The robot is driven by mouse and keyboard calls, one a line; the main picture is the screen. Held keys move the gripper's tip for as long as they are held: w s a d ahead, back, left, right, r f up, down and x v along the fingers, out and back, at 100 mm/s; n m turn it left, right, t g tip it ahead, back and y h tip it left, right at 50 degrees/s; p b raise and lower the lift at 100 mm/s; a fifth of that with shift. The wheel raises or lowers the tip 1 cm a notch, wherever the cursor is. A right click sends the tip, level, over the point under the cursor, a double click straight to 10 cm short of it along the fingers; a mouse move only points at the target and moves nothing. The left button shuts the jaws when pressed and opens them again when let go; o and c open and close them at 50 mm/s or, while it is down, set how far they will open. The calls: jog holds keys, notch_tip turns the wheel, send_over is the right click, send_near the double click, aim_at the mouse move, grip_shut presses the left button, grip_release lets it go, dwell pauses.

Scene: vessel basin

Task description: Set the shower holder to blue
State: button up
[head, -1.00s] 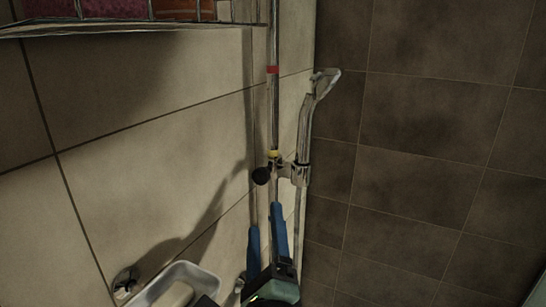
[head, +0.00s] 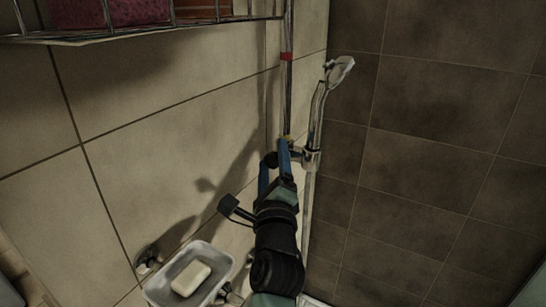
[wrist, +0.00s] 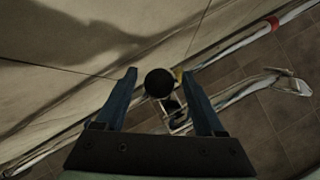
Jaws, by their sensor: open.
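The shower holder (head: 311,158) is a chrome clamp on a vertical rail (head: 288,95) and holds a chrome hand shower (head: 339,72). Its round black knob (head: 270,159) faces me. The rail has a red band (head: 287,57) high up. No blue band is visible; my arm hides part of the lower rail. My gripper (head: 275,150) is open at the holder. In the wrist view its blue fingers (wrist: 159,74) stand either side of the knob (wrist: 159,83), with gaps; contact is not visible.
A wire shelf (head: 150,32) with boxes overhangs at the upper left. A soap dish (head: 160,290) with a white soap bar (head: 191,278) sits on the left wall below. A dark tiled wall (head: 430,150) stands close on the right.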

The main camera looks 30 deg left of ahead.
jog(key=shift+w+a, duration=0.1)
jog(key=shift+w, duration=0.05)
jog(key=shift+f, duration=0.1)
grip_shut()
jog(key=shift+a+f, duration=0.1)
jog(key=shift+f, duration=0.05)
dwell(1.2)
